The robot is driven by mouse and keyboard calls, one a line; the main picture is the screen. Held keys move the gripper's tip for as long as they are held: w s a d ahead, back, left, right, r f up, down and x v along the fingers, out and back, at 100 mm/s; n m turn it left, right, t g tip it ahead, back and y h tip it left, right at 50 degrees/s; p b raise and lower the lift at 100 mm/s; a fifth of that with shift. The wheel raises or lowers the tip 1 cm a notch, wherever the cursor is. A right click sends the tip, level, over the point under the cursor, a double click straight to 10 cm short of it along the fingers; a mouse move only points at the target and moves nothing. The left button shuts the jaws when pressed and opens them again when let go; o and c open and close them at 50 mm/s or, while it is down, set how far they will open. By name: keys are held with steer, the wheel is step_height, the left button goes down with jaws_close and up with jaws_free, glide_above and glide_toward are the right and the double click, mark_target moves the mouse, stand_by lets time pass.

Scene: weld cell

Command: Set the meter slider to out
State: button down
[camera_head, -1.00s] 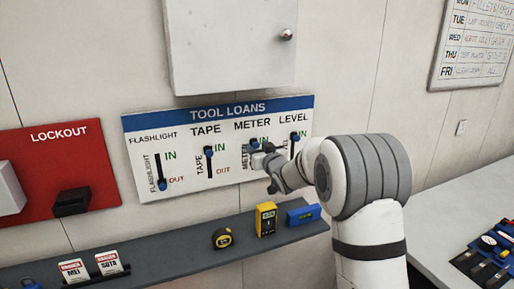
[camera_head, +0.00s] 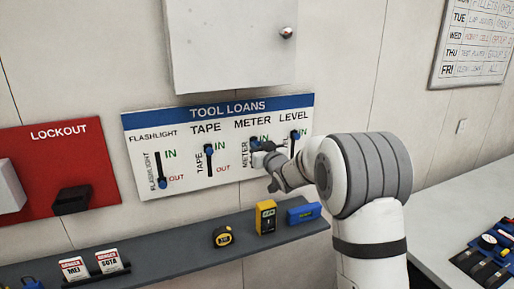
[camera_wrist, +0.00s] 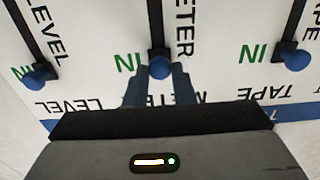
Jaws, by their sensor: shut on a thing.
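The TOOL LOANS board (camera_head: 140,150) hangs on the wall with a row of vertical sliders. The meter slider has a blue knob (camera_wrist: 159,67) in a black slot, and it stands at the IN end beside the green IN label. My gripper (camera_wrist: 160,75) is shut on this knob, with one blue finger on each side of it in the wrist view. In the head view my gripper (camera_head: 258,146) is at the board under the METER heading and hides part of the meter slider and its OUT label.
The flashlight knob (camera_head: 163,184) is at OUT. The tape knob (camera_head: 208,149) and level knob (camera_head: 295,134) stand at IN on either side of my gripper. A shelf (camera_head: 180,256) below holds a tape measure (camera_head: 222,237), yellow meter (camera_head: 265,217) and blue level (camera_head: 303,213).

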step_height(320, 180, down, 9)
steer(key=b, duration=0.9)
steer(key=shift+f+b, duration=0.2)
steer(key=shift+b, duration=0.1)
steer(key=shift+f, duration=0.1)
steer(key=c, duration=1.3)
jaws_free()
steer(key=shift+a, duration=0.1)
steer(key=shift+o, duration=0.3)
steer(key=shift+b+v, duration=1.15)
steer(key=shift+v, duration=2.85)
